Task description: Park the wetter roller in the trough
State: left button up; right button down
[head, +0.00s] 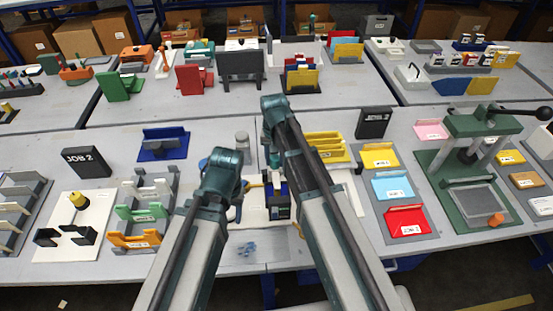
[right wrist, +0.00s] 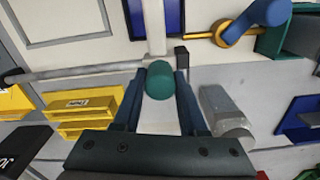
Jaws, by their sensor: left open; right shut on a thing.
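My right gripper (head: 274,112) is shut on a green round-ended piece (right wrist: 160,80). In the right wrist view this piece sits between the two fingers (right wrist: 158,92), beside a white bar (right wrist: 155,30). I cannot tell whether it is the wetter roller's handle, and no roller body shows clearly. A blue tray with an upright back (head: 163,149) lies left of the grippers and may be the trough. Its edge also seems to show at the right of the right wrist view (right wrist: 300,122). My left gripper (head: 224,160) is open, right of the blue tray; its fingertips are mostly hidden.
A grey cylinder (right wrist: 224,108) stands near my right gripper. Yellow holders (right wrist: 85,112), a black sign (head: 374,122) and card trays (head: 392,186) are to the right. A green press (head: 480,150) stands further right. Racks and a JOB 2 sign (head: 86,162) are at left.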

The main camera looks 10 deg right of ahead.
jog(key=c, duration=0.8)
grip_release()
jog(key=shift+a, duration=0.25)
jog(key=o, duration=0.4)
jog(key=shift+a, duration=0.1)
jog(key=shift+c, duration=0.2)
jog(key=shift+r, duration=0.1)
jog(key=shift+r+p, duration=0.5)
jog(key=shift+p, duration=0.15)
notch_tip(320, 180, up, 12)
jog(key=p, duration=1.2)
jog(key=shift+r, duration=0.25)
